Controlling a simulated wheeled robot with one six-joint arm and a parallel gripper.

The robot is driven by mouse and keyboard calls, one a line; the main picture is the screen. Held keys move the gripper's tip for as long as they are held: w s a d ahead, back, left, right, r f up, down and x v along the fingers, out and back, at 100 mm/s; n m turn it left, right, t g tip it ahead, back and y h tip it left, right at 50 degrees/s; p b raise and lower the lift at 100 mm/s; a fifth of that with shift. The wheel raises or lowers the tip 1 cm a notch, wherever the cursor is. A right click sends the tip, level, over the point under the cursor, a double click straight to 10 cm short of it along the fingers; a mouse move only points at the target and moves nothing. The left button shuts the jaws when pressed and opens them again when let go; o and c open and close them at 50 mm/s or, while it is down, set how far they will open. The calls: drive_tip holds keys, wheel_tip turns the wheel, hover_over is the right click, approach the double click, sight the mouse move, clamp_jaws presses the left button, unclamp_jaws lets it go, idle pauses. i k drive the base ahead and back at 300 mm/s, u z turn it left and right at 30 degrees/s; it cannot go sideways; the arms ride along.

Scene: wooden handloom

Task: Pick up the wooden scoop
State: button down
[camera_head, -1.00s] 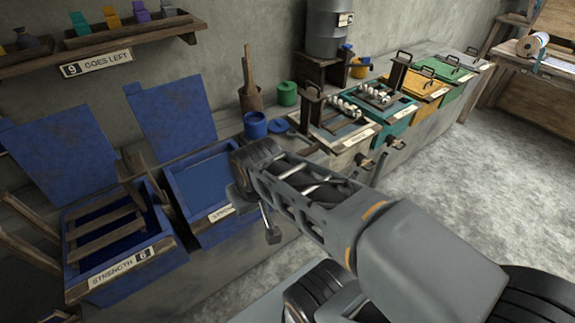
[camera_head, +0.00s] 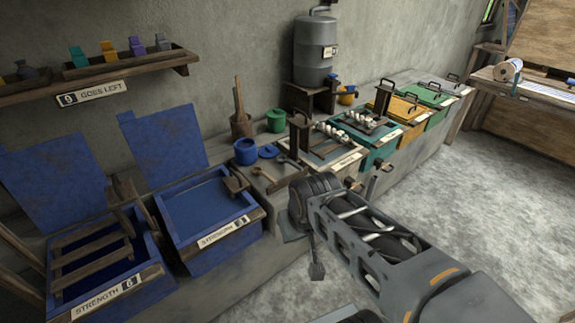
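A small brown wooden scoop (camera_head: 261,173) appears to lie on the bench, in front of the blue pot and round blue lid. It is small in the picture, so its exact shape is hard to tell. My gripper (camera_head: 314,265) is at the end of the arm, lower right of the scoop and apart from it, in front of the bench. Only a thin grey part of it shows below the wrist. Its fingers are mostly hidden, and I see nothing held.
A blue pot (camera_head: 246,151), blue lid (camera_head: 268,152) and green pot (camera_head: 276,121) stand near the scoop. A mortar (camera_head: 241,126) is behind. Blue vats (camera_head: 205,215) are left; a white-framed vat (camera_head: 330,160) is right. Open floor (camera_head: 450,190) lies right.

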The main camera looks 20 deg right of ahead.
sight(257, 171)
drive_tip(key=z, duration=0.3)
drive_tip(key=i, duration=1.05)
drive_tip(key=u, duration=2.15)
drive_tip(key=k, duration=0.85)
drive_tip(key=z, duration=0.95)
drive_tip(key=i, duration=0.5)
drive_tip(key=u, duration=0.05)
